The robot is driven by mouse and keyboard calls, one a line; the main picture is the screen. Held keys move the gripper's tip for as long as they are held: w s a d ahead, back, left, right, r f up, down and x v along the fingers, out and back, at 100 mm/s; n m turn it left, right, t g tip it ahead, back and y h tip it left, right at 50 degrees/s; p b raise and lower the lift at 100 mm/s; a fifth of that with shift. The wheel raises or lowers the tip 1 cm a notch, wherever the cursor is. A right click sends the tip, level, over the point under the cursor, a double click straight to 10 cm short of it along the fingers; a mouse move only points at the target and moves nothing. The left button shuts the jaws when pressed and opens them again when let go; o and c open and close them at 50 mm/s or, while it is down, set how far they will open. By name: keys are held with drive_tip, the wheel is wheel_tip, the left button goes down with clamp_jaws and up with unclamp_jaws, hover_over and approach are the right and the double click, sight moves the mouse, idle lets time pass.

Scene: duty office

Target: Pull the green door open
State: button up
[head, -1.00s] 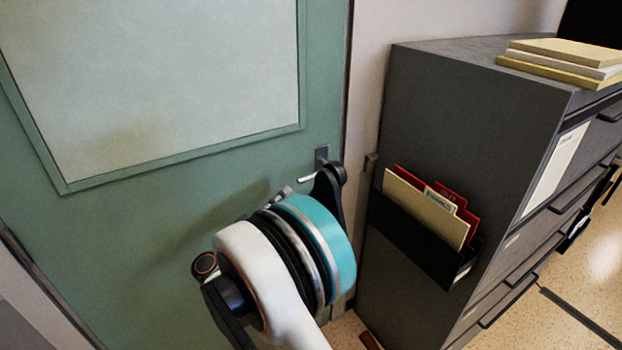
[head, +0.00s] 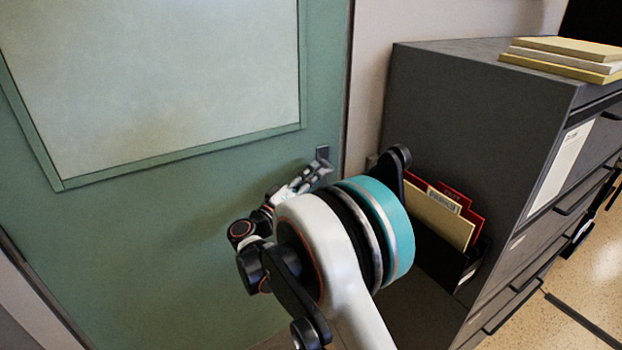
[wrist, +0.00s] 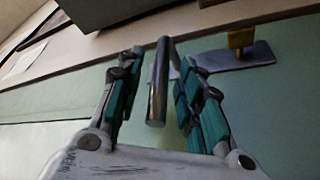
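The green door (head: 150,260) has a large pale panel and looks shut in its frame. Its dark handle plate (head: 322,152) is near the right edge. In the wrist view the metal lever (wrist: 158,80) stands between the two fingers of my gripper (wrist: 156,65), with a gap visible on each side. The gripper is open, and its teal pads do not appear to press on the lever. The plate (wrist: 235,57), with a yellow-brown part on it, lies to the right. In the head view my gripper (head: 312,180) is at the handle and hides most of the lever.
A dark grey filing cabinet (head: 470,110) stands close to the right of the door, with my arm near its side. A wall pocket with folders (head: 440,215) hangs on that side. Books (head: 565,58) lie on top. Speckled floor shows at right.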

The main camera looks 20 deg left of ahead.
clamp_jaws()
